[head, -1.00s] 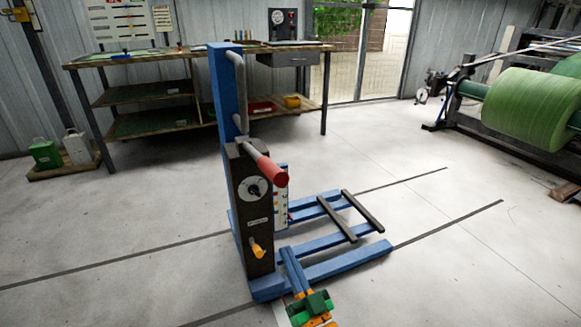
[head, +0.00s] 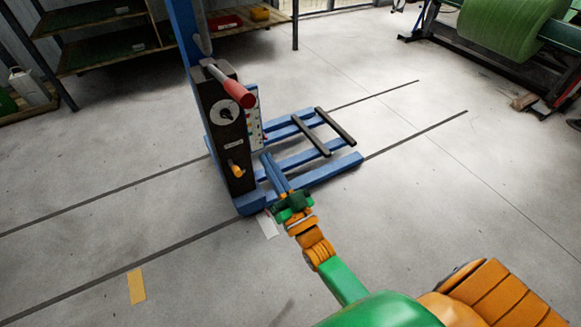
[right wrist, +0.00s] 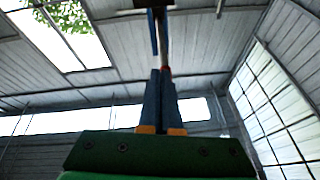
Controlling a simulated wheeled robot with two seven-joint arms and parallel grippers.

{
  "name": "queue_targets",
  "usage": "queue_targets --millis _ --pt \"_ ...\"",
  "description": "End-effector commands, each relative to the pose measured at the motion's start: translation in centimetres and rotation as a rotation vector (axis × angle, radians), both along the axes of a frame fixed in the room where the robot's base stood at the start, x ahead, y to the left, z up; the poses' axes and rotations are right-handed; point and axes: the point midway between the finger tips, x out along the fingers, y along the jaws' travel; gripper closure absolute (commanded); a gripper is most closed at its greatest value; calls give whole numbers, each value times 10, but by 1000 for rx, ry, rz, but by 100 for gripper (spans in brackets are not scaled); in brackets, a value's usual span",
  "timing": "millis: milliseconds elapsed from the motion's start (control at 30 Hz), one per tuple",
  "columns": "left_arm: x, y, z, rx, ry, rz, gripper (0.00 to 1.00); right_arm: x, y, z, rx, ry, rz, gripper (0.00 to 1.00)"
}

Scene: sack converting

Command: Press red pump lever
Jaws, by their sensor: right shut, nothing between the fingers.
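The red pump lever (head: 237,92) is a grey rod with a red grip. It sticks out from the top of the dark pump box (head: 224,125) on the blue lifter, pointing right and toward me. My right gripper (head: 266,157) is shut and empty, with its long blue fingers pointing up and away. In the head view it shows below the red grip and in front of the blue forks. In the right wrist view the shut fingers (right wrist: 160,75) point upward, with a dark and red shape beyond their tips. I cannot tell whether they touch anything. My left gripper is not in view.
The lifter's blue base (head: 335,165) with two dark cross bars stands on the floor. A yellow handle (head: 236,170) juts from the box. A workbench shelf (head: 100,55) is behind, and a green roll (head: 510,30) is at the back right.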

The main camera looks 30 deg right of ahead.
Motion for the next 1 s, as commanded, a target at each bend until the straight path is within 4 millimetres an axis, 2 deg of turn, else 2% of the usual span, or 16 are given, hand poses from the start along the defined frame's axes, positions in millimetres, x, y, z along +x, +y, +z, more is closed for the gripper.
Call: queue_targets --millis 33,200,400,1000 --pt "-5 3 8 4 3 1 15 -13 -1 6 -1 6 0 100" --pt "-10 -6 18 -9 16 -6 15 -51 -4 14 1 5 0 100" --pt "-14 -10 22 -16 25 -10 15 -77 -6 20 0 3 0 100" --pt "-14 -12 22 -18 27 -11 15 -82 -7 20 0 1 0 100"
